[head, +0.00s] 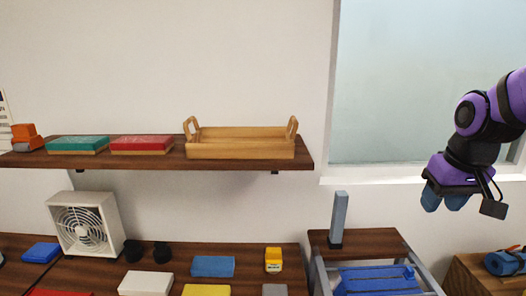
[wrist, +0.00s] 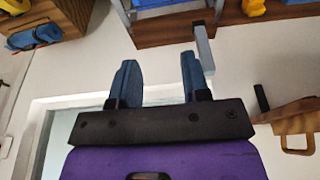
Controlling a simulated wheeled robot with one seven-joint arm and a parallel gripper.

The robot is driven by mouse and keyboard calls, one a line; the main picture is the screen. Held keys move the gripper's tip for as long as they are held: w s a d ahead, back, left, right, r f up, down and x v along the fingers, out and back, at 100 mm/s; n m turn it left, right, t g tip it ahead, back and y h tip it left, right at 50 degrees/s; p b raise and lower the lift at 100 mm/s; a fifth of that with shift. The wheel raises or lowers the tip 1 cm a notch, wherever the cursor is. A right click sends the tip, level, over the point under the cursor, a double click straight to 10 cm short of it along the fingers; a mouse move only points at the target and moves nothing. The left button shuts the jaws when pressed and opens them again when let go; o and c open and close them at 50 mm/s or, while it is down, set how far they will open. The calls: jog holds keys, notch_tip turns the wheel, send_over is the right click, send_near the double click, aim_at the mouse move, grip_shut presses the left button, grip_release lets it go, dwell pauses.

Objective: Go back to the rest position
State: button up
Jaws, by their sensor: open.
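My gripper (head: 444,204) hangs at the right of the head view, in front of the lower window edge, with its blue fingers pointing down. In the wrist view my gripper (wrist: 160,72) shows two blue fingers spread apart with nothing between them. It is open and empty. It is above and to the right of the grey upright post (head: 338,220), clear of every surface. The post also shows in the wrist view (wrist: 204,48).
A wall shelf (head: 250,168) holds a wooden tray (head: 240,153), a red block (head: 141,143) and a green block (head: 78,144). Below stand a counter with a white fan (head: 86,226), several swatches, and a blue rack (head: 378,280). Space around my gripper looks free.

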jog(key=s+a+r+t, duration=0.1)
jog(key=s+a+r, duration=0.1)
jog(key=s, duration=0.4)
jog(key=s+a+r+t, duration=0.1)
jog(key=s+r, duration=0.3)
jog(key=s, duration=0.3)
jog(key=shift+s+a+r, duration=0.2)
jog(key=shift+a, duration=0.2)
